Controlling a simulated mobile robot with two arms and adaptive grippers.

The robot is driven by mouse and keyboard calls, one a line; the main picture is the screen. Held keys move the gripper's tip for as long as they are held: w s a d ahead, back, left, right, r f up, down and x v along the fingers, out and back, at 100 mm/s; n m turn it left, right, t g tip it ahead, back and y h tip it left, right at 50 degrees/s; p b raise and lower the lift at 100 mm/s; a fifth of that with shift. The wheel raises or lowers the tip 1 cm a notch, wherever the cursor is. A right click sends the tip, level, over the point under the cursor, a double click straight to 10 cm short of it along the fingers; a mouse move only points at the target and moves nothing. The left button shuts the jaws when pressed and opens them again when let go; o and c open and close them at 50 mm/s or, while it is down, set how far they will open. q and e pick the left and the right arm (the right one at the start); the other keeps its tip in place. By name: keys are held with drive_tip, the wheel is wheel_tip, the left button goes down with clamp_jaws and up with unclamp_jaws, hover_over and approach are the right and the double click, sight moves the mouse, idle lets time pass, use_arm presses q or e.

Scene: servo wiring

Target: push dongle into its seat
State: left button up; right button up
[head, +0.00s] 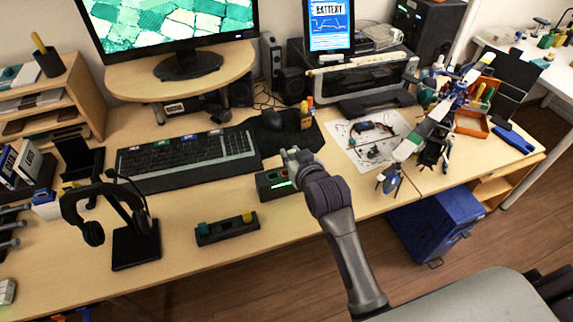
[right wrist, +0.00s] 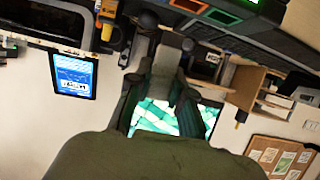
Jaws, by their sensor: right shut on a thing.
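My right gripper (head: 290,157) comes in from the lower right and is just above the back of a small dark box (head: 267,191) with a lit green strip, near the front of the desk. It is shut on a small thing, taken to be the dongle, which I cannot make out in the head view. In the right wrist view, the dark gripper fingers (right wrist: 165,62) reach up toward the box with green and red patches (right wrist: 222,18). Whether the dongle touches its seat is hidden. My left gripper is not in view.
A dark holder (head: 227,231) with a teal and a yellow piece stands left of the box. A keyboard (head: 187,160) lies behind, a headset stand (head: 136,245) at left. A white sheet with small parts (head: 368,140) lies at right. Bare desk surrounds the box's front.

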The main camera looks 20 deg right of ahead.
drive_tip(key=shift+w+a+f, duration=0.4)
drive_tip(key=shift+w+f, duration=0.1)
drive_tip(key=shift+w, duration=0.25)
wheel_tip(320, 180, down, 3)
drive_tip(key=shift+f, duration=0.55)
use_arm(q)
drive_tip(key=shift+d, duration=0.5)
use_arm(e)
drive_tip(key=o, duration=0.9)
drive_tip(key=shift+c, duration=0.2)
drive_tip(key=v, duration=1.2)
